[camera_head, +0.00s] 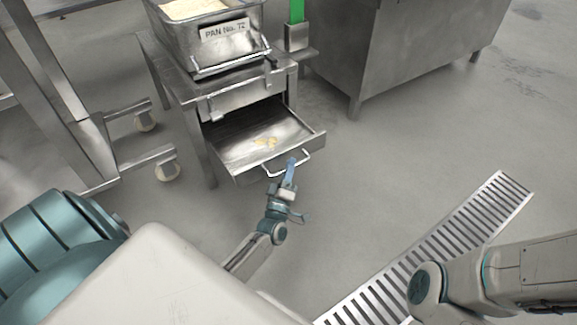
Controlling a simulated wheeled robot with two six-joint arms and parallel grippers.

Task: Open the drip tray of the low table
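The low table (180,82) is a steel stand at the upper middle. Its drip tray (236,148), a shallow steel drawer, is slid well out of the front, with a few yellowish bits lying in it. The tray's wire handle (306,158) is on its front face. My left gripper (291,165) is at this handle, its blue fingers close together over the bar; they look shut on it. Part of the handle is hidden behind the fingers. My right arm shows at the lower right; its gripper is out of view.
A steel cabinet (405,50) is behind to the right, a wheeled steel frame (85,140) to the left. A floor drain grate (440,246) crosses the right floor, which is clear.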

